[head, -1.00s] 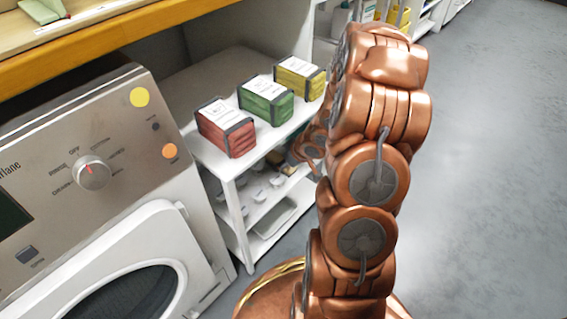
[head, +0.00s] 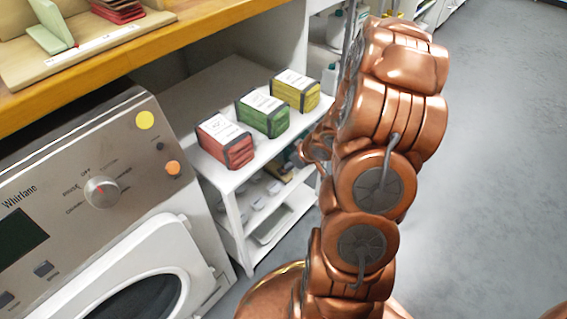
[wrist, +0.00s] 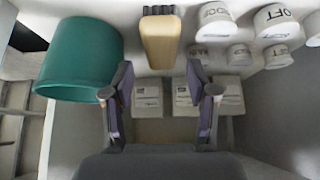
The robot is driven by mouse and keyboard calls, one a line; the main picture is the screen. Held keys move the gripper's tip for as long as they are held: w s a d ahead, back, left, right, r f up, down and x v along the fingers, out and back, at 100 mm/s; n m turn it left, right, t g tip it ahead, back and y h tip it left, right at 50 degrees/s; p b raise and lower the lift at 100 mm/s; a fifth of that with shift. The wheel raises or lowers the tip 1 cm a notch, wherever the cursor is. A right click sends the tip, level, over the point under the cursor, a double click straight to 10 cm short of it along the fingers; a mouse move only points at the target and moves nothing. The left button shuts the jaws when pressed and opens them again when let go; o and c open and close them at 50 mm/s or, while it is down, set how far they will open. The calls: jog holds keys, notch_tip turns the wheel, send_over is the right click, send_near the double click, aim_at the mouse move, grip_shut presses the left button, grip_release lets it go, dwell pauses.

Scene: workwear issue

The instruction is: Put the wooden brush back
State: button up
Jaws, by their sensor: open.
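The wooden brush (wrist: 160,42) shows in the wrist view at the top middle, with a pale wooden body and dark bristles at its upper end. My gripper (wrist: 161,92) is open, its two fingers spread apart with nothing between the tips. The brush lies beyond the fingertips, roughly centred between them. I cannot tell how far off it is. In the head view my copper arm hides most of the gripper and I cannot make out the brush.
In the wrist view a green bucket (wrist: 82,58) stands left of the brush, with several white labelled containers (wrist: 276,20) at right. In the head view, red (head: 225,140), green (head: 262,114) and yellow (head: 295,92) boxes top a white shelf unit beside a washing machine (head: 60,190).

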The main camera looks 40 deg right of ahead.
jog(key=shift+p+v, duration=1.45)
jog(key=shift+v, duration=1.25)
jog(key=shift+a, duration=0.1)
